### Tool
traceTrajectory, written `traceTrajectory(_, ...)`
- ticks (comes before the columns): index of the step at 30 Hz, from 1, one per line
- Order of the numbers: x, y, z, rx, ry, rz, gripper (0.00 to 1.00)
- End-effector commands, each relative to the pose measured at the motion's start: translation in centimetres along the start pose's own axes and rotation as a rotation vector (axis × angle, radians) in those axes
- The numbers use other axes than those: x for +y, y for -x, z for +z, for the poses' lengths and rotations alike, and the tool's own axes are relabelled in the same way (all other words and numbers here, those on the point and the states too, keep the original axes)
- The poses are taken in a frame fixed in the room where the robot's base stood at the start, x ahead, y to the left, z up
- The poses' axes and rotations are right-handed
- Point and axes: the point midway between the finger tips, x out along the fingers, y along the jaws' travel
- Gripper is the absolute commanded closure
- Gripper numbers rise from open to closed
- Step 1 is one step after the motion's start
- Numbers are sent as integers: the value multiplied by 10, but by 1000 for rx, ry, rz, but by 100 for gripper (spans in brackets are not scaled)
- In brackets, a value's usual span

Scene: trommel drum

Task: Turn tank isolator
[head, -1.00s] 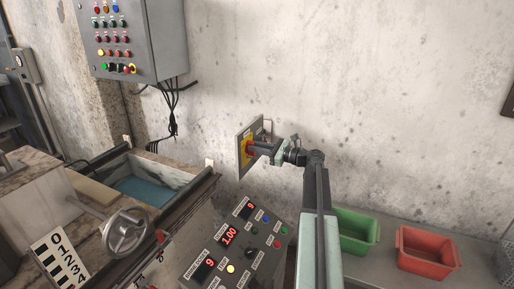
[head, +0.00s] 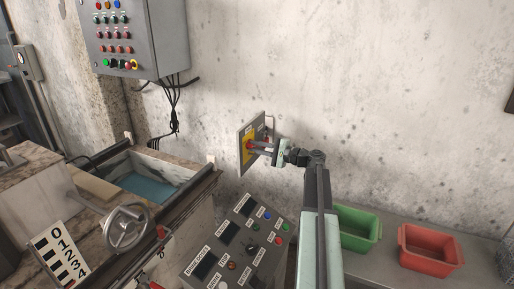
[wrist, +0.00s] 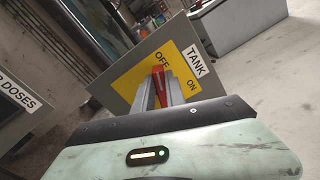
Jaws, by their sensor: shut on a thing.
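The tank isolator is a grey plate (head: 243,162) with a yellow face on the far wall, labelled TANK, OFF and ON. It also shows in the wrist view, where the yellow face (wrist: 136,83) is close. Its red handle (wrist: 158,86) lies between my two fingers, and its tip points toward the OFF mark. My gripper (wrist: 160,90) is shut on the red handle. In the head view my gripper (head: 260,147) reaches the plate from the right. The fingers hide part of the handle.
A console (head: 228,250) with dark displays and buttons stands below the isolator. A water tank (head: 150,187) and handwheel (head: 127,228) are at left. A control cabinet (head: 150,40) hangs above. Green (head: 357,232) and red (head: 430,250) bins sit right of my arm.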

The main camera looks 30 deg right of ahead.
Motion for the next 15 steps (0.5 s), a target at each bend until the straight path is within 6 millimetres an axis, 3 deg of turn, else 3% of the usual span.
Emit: traceTrajectory(15, 7, 0, -1, -1, 337, 3, 100)
